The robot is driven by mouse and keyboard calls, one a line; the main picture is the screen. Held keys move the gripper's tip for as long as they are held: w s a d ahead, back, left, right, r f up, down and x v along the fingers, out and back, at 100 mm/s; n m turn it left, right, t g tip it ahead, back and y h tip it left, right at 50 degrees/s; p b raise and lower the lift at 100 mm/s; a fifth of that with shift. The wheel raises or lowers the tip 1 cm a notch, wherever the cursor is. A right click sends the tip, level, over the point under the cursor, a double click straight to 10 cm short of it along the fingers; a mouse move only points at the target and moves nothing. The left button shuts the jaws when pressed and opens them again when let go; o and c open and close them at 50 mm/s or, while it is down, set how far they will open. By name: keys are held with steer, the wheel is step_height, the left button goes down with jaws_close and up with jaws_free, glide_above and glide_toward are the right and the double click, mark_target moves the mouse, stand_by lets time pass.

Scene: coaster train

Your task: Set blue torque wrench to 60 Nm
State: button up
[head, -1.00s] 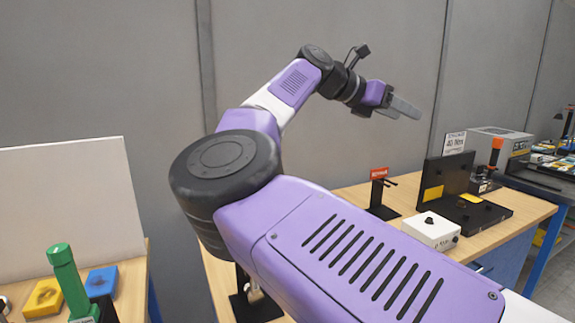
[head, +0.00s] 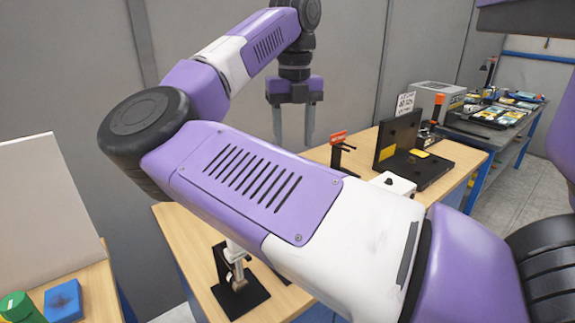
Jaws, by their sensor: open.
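I cannot make out a blue torque wrench in the head view. My gripper (head: 294,138) hangs with its two grey fingers pointing down, apart and empty, above the far side of the wooden bench (head: 185,245). A white sign (head: 406,103) with a torque value stands at the back of that bench; its figures are too small to read surely. An upright tool with an orange top (head: 438,106) stands right of the sign. My arm hides much of the bench's middle and front.
On the bench are a red-topped stand (head: 339,146), a black open case (head: 398,140), a white box with a knob (head: 396,184) and a black-based metal stand (head: 241,293). A blue block (head: 63,300) and a green-topped object (head: 17,304) are at lower left. A cluttered table (head: 490,128) stands behind.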

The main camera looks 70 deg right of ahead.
steer(key=shift+f+p, duration=0.8)
steer(key=shift+f, duration=3.05)
jaws_close()
